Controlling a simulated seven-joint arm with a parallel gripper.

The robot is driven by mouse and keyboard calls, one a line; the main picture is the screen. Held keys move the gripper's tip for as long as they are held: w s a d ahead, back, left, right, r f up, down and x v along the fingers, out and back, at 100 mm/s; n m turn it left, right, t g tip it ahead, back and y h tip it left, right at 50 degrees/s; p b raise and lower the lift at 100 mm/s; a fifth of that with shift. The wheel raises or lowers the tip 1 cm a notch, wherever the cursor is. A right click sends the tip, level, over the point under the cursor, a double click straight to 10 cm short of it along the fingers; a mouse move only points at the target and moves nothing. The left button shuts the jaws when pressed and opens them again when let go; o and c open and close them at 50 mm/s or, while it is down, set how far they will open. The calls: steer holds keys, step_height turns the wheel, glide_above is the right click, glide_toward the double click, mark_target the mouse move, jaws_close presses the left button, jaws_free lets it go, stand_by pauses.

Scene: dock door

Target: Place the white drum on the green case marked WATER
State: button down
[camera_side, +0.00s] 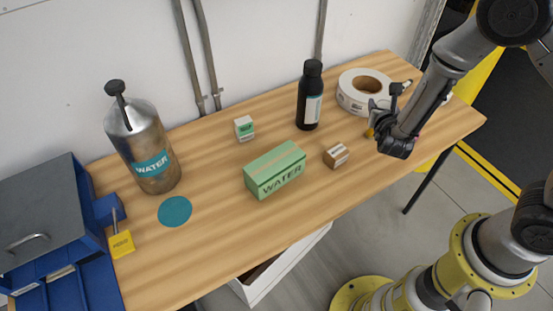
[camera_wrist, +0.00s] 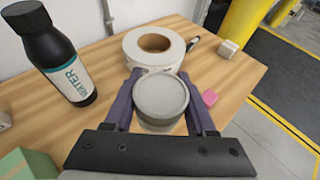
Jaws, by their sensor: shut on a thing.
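The white drum (camera_wrist: 160,100), a pale grey-white cylinder with a flat round top, sits between the two fingers of my gripper (camera_wrist: 161,92) in the wrist view. My gripper is shut on it. In the side view my gripper (camera_side: 385,122) is at the right part of the table, and the drum is mostly hidden there. I cannot tell whether the drum touches the table. The green case marked WATER (camera_side: 276,173) lies mid-table, left of my gripper. Its corner shows at the lower left of the wrist view (camera_wrist: 28,165).
A black bottle (camera_side: 309,97), a small brown box (camera_side: 337,156) and a white roll (camera_side: 352,98) stand near my gripper. A small white-green box (camera_side: 244,128) stands behind the case. A metal WATER bottle (camera_side: 142,145), teal disc (camera_side: 175,211) and blue cabinet (camera_side: 88,240) are left.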

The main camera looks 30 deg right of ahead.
steer(key=s+a+r+n+t+y, duration=0.2)
steer(key=a+n+y, duration=0.2)
steer(key=a, duration=0.7)
steer(key=s+a+r+n+t+y, duration=0.1)
steer(key=a+r+n+t+y, duration=0.15)
steer(key=a, duration=0.85)
glide_above(271, 153)
steer(key=s, duration=0.1)
steer(key=shift+n+g+y, duration=0.25)
steer(key=shift+g+y, duration=0.2)
steer(key=f, duration=0.8)
steer(key=shift+s+d+f, duration=0.1)
steer(key=shift+d+f, duration=0.1)
steer(key=shift+f, duration=0.05)
steer(key=shift+w+a+f, duration=0.25)
steer(key=shift+w+f, duration=0.35)
steer(key=shift+f, duration=1.6)
steer(key=shift+f, duration=0.1)
steer(key=shift+c, duration=1.1)
jaws_free()
